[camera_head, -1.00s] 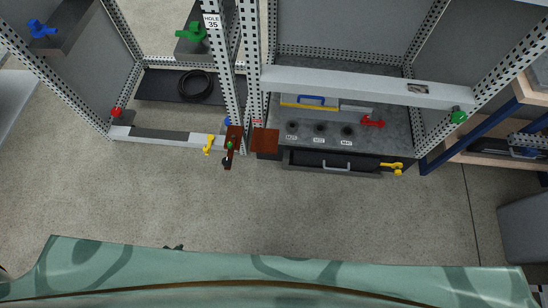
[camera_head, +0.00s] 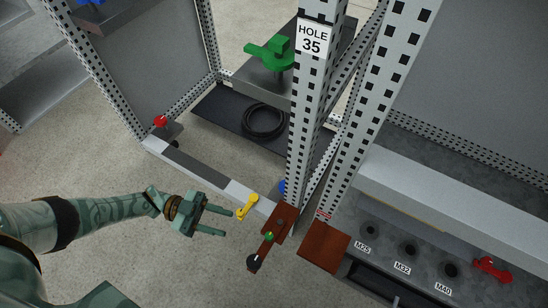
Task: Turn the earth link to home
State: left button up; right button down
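A copper-brown bar (camera_head: 266,245), which looks like the earth link, slants down-left from a copper block (camera_head: 287,217) at the foot of the perforated post. It has a black knob (camera_head: 254,262) at its lower end and a green spot (camera_head: 269,237) near its middle. A separate copper plate (camera_head: 325,247) lies to its right, with a gap between them. My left gripper (camera_head: 229,222) comes in from the left with its two fingers apart and empty. It is left of the bar and appears not to touch it. My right gripper is not in view.
A yellow handle (camera_head: 247,207) on the cabinet's bottom rail lies between my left gripper and the copper block. A post with a "HOLE 35" label (camera_head: 312,38) rises behind.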

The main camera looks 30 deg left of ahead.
aim_at(269, 236)
pick_arm(q)
jog(key=x, duration=1.3)
jog(key=shift+d, duration=0.15)
grip_shut()
